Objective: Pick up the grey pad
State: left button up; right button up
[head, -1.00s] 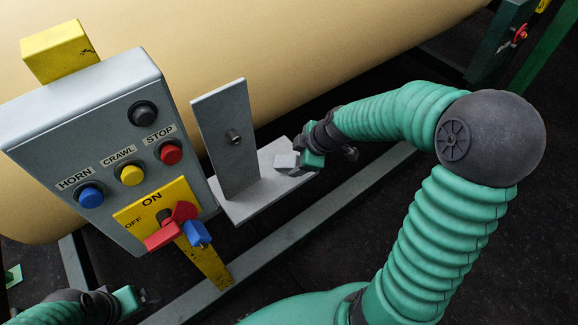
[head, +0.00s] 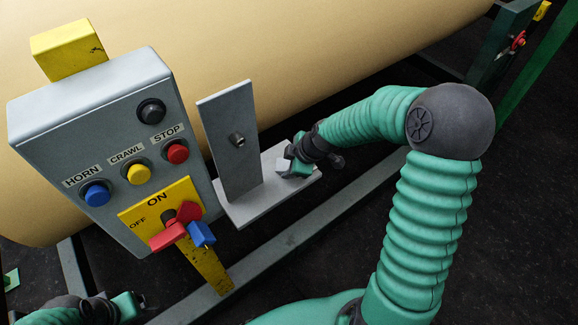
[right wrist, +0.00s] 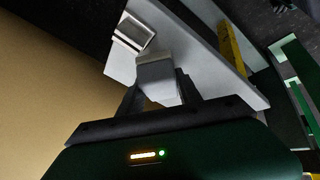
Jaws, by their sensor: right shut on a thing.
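The grey pad (head: 283,165) is a small light-grey block at the tip of my right gripper (head: 290,166), over the right part of a pale L-shaped bracket's base plate (head: 255,202). In the right wrist view the pad (right wrist: 157,80) sits between the two dark fingers, which are shut on it. I cannot tell whether the pad touches the base plate. My left gripper (head: 138,303) is at the lower left, away from the pad; its jaws are too dark and small to read.
The bracket's upright plate (head: 229,130) with a bolt stands left of the pad. A grey control box (head: 95,110) with buttons and a red switch (head: 170,233) is further left. A large tan roll (head: 290,50) lies behind. A grey rail (head: 300,232) runs below.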

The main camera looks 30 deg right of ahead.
jog(key=c, duration=0.5)
jog(key=shift+d, duration=0.2)
grip_shut()
